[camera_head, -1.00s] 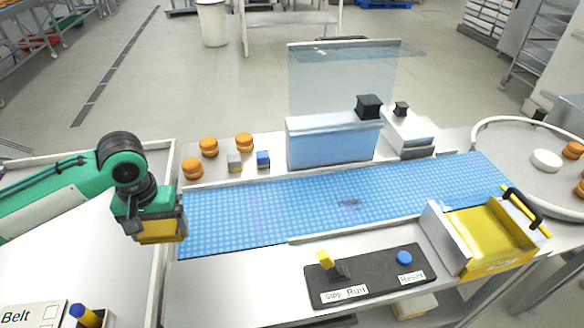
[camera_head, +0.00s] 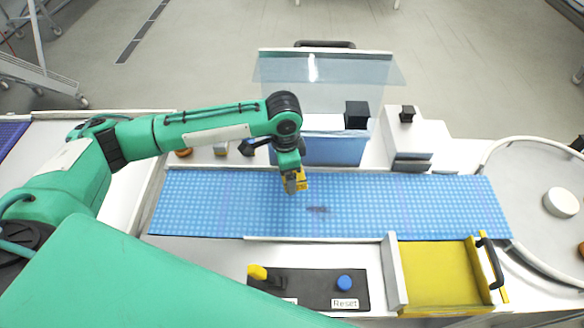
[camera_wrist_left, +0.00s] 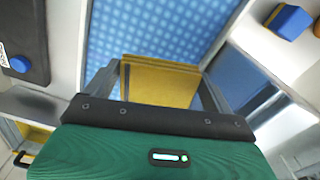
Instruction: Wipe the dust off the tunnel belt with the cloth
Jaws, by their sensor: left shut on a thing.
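The blue checked belt (camera_head: 400,205) runs left to right across the machine. A small dark dust patch (camera_head: 318,210) lies near its middle. My left gripper (camera_head: 295,184) is over the belt, just up and left of the dust patch, and is shut on a folded yellow cloth (camera_head: 301,181). The cloth also shows between the fingers in the left wrist view (camera_wrist_left: 160,82), with the belt (camera_wrist_left: 150,30) beyond it. I cannot tell whether the cloth touches the belt. My right gripper is not in view.
A clear raised guard (camera_head: 325,70) and a blue-fronted housing (camera_head: 330,150) stand behind the belt. A control panel with a yellow lever (camera_head: 258,272) and blue button (camera_head: 344,283) lies in front. A yellow tray (camera_head: 440,275) is at front right, and a round table (camera_head: 540,230) at right.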

